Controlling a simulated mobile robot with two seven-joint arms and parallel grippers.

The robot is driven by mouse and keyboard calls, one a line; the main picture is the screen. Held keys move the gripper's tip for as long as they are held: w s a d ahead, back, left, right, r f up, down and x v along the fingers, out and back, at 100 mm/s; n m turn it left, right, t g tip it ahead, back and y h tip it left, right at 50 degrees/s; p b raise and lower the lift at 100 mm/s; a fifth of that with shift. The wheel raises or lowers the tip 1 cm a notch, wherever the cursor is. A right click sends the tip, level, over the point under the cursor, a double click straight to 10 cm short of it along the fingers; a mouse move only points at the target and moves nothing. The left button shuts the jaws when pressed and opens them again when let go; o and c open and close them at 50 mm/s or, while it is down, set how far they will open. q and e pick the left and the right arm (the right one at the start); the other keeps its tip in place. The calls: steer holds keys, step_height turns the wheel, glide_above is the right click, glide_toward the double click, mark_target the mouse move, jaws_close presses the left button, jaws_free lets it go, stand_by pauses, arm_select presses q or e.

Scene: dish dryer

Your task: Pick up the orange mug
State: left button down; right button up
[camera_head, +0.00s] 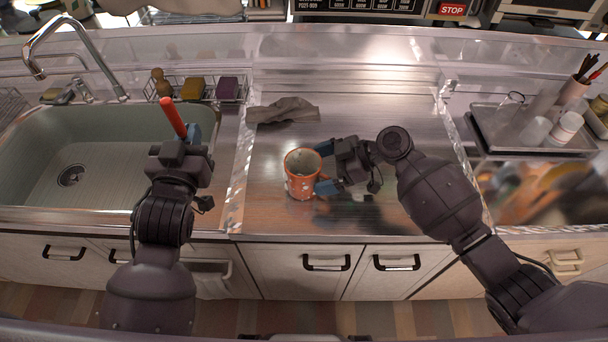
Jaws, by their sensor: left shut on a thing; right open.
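The orange mug (301,187) with pale markings stands upright on the metal counter, its open rim facing up. My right gripper (325,168) is open at the mug's right side, its blue fingertips spread close to the mug wall. I cannot tell whether they touch it, and the mug's handle is not clearly visible. My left gripper (187,134) is shut on an orange-red stick (172,117), held up and tilted near the sink's right edge. The lower end of the stick is hidden by the gripper.
A grey cloth (284,110) lies behind the mug. The sink (110,165) with its faucet (72,45) is at left, with a wire rack of sponges (230,88) behind. A tray (492,130) of glasses and a utensil cup is at right. Counter behind my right gripper is clear.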

mark_target(167, 97)
arm_select(q)
steer(key=shift+r, duration=0.1)
arm_select(e)
steer(key=shift+x, duration=0.9)
steer(key=c, duration=1)
steer(key=shift+r, duration=0.15)
arm_select(q)
steer(key=shift+r+p, duration=0.6)
steer(key=shift+r, duration=0.3)
arm_select(e)
step_height(167, 97, up, 20)
steer(key=shift+f, duration=0.1)
arm_select(q)
steer(key=shift+r, duration=0.1)
steer(key=shift+r, duration=3.95)
